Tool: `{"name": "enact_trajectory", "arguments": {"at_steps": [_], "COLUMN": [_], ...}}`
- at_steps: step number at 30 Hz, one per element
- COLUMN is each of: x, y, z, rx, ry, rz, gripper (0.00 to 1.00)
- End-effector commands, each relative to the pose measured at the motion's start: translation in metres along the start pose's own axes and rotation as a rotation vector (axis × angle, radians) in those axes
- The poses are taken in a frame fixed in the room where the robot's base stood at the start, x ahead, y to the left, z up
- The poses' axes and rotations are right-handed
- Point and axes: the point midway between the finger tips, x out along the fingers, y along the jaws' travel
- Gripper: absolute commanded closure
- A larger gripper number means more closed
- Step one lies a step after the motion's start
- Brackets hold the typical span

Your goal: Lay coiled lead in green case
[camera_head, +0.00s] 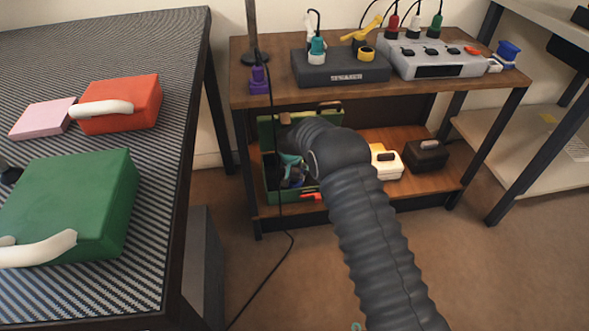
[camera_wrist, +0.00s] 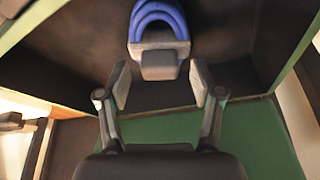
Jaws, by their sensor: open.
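An open green case (camera_head: 271,183) stands on the lower shelf of the wooden stand, its lid raised at the back. In the wrist view, its dark interior and green walls (camera_wrist: 262,130) surround my gripper (camera_wrist: 160,70). My gripper is open, with one finger on each side of a grey block. The blue coiled lead (camera_wrist: 160,14) is just beyond the fingertips, inside the case, with the grey block at its near end. The fingers look apart from the block. In the head view, my arm hides part of the case and most of the lead.
A white case (camera_head: 386,163) and a black case (camera_head: 427,155) stand right of the green case. A small red item (camera_head: 312,196) lies before it. A thin black cable hangs in front. The left table (camera_head: 60,60) holds green, red and pink boxes.

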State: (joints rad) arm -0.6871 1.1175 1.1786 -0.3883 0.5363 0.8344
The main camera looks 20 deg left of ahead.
Motion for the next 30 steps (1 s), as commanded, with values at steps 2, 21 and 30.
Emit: {"name": "enact_trajectory", "arguments": {"at_steps": [2,21,30], "x": [-0.013,-0.075,-0.074], "y": [-0.001,0.000,0.001], "z": [-0.001,0.000,0.001], "rx": [0.000,0.000,-0.024], "ry": [0.002,0.001,-0.004], "rz": [-0.001,-0.001,0.003], "gripper": [0.34,0.34,0.34]}}
